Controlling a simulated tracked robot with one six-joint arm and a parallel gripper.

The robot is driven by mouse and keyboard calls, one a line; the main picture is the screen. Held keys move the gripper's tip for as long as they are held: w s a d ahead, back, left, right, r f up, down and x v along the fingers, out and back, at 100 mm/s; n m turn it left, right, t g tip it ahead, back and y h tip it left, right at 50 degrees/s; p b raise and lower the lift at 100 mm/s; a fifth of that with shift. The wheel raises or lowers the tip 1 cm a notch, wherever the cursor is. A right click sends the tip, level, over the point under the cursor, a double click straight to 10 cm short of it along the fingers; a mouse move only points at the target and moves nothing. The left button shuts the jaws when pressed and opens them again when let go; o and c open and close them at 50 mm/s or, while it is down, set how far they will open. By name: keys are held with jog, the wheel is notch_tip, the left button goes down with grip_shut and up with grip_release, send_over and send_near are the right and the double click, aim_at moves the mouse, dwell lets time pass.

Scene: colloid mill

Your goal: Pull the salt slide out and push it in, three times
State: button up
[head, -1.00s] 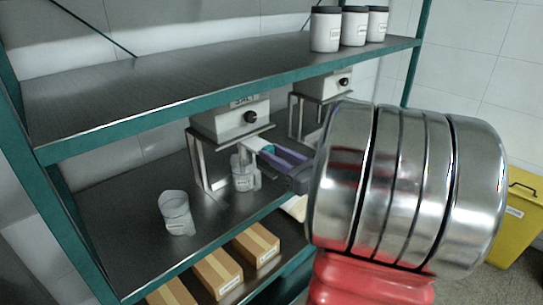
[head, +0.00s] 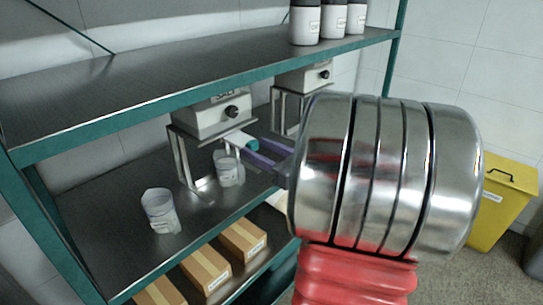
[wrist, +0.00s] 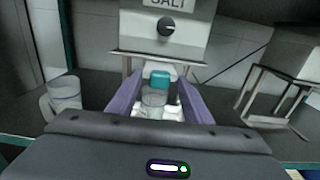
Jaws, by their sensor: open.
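The salt dispenser (head: 215,117) is a grey box with a black knob on a metal stand; its SALT label shows in the wrist view (wrist: 168,4). Its white slide (head: 238,138) sticks out under the box toward me and has a teal end tab (wrist: 160,79). My gripper (head: 254,149) is open, with its purple fingers either side of the tab. In the wrist view (wrist: 158,90) there seems to be a gap on both sides of the tab. A translucent cup (head: 229,170) stands below the slide. My arm hides part of the fingers in the head view.
Another labelled cup (head: 160,210) stands to the left on the same shelf. A second dispenser (head: 305,75) stands to the right. White jars with dark lids (head: 333,20) are on the upper shelf (head: 110,95). Boxes (head: 205,268) lie below. A yellow bin (head: 503,200) stands at right.

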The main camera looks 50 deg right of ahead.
jog(key=s, duration=1.3)
jog(key=shift+s+d, duration=0.15)
jog(key=shift+s, duration=0.2)
dwell(0.4)
jog(key=w+a+f+n+g+y, duration=0.35)
jog(key=a+n, duration=0.35)
jog(key=a, duration=0.4)
jog(key=w+a+f+n+g+y, duration=0.25)
jog(key=w+a+n+y, duration=0.2)
jog(key=a+n, duration=0.5)
jog(key=s+a+f+n+g+h, duration=0.2)
jog(key=s+a+n+g, duration=0.2)
jog(key=a+n, duration=0.25)
jog(key=s+a+f+n+g+h, duration=0.2)
jog(key=s+a+n+g, duration=0.2)
jog(key=a+n, duration=0.25)
jog(key=r+n+h, duration=0.1)
jog(key=n, duration=0.1)
jog(key=r+n+t+h, duration=0.1)
jog(key=n+h, duration=0.1)
jog(key=d+r+n+h, duration=0.1)
jog(key=r+n, duration=0.1)
jog(key=shift+s+t, duration=0.1)
jog(key=shift+t, duration=0.2)
